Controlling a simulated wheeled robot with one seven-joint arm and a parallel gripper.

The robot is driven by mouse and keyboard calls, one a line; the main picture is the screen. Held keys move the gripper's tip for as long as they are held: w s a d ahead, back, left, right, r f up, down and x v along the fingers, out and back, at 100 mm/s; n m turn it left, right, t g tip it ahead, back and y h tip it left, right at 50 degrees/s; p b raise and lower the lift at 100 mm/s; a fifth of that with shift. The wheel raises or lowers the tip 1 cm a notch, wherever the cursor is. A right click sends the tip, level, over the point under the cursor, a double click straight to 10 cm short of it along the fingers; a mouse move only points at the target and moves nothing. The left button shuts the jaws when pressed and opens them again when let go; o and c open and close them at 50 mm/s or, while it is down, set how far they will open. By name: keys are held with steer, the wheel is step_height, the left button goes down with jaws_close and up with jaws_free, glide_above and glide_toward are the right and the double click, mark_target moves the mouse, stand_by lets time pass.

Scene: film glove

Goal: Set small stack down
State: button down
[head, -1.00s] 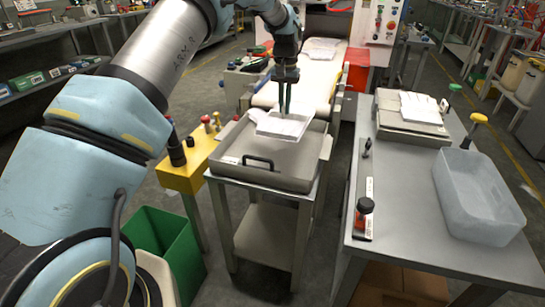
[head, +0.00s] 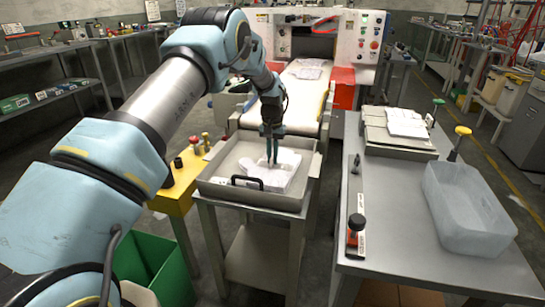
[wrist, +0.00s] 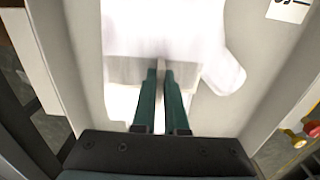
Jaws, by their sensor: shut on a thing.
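A small white stack of thin sheets (head: 286,178) is in the grey tray (head: 212,187) on a stand, low and seemingly at the tray floor. My gripper (head: 273,160) points down over it, with its dark green fingers close together on the stack's near edge. In the wrist view the fingers (wrist: 161,75) meet the edge of the white stack (wrist: 150,30). Other white film pieces lie beside and under it. Whether the stack rests fully on what lies below cannot be told.
A conveyor (head: 295,95) stands behind the tray. At right, a grey table (head: 395,200) bears a flat device with a white stack (head: 405,122), a translucent bin (head: 468,210) and a red-and-black tool (head: 355,235). A green bin (head: 160,262) stands at front left.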

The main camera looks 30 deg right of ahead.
steer(key=shift+f, duration=0.25)
steer(key=c, duration=1)
jaws_free()
steer(key=shift+o, duration=0.2)
step_height(320, 180, up, 12)
steer(key=b, duration=0.2)
steer(key=w+a+r+n, duration=0.1)
steer(key=a+r, duration=0.1)
steer(key=a, duration=0.6)
steer(key=w+a+r+n, duration=0.1)
steer(key=a+r, duration=0.1)
steer(key=a, duration=0.6)
steer(key=s+a+n, duration=0.1)
steer(key=s+a, duration=0.2)
steer(key=a, duration=0.4)
steer(key=s+a+r+n+t, duration=0.1)
steer(key=s+a, duration=0.3)
steer(key=a, duration=0.3)
steer(key=s+a+n, duration=0.2)
steer(key=s+a, duration=0.1)
steer(key=a, duration=0.4)
steer(key=s+a+f+n, duration=0.1)
steer(key=s+a, duration=0.7)
steer(key=s, duration=0.2)
steer(key=shift+s+f+t+p, duration=0.2)
steer(key=shift+t+p, duration=0.1)
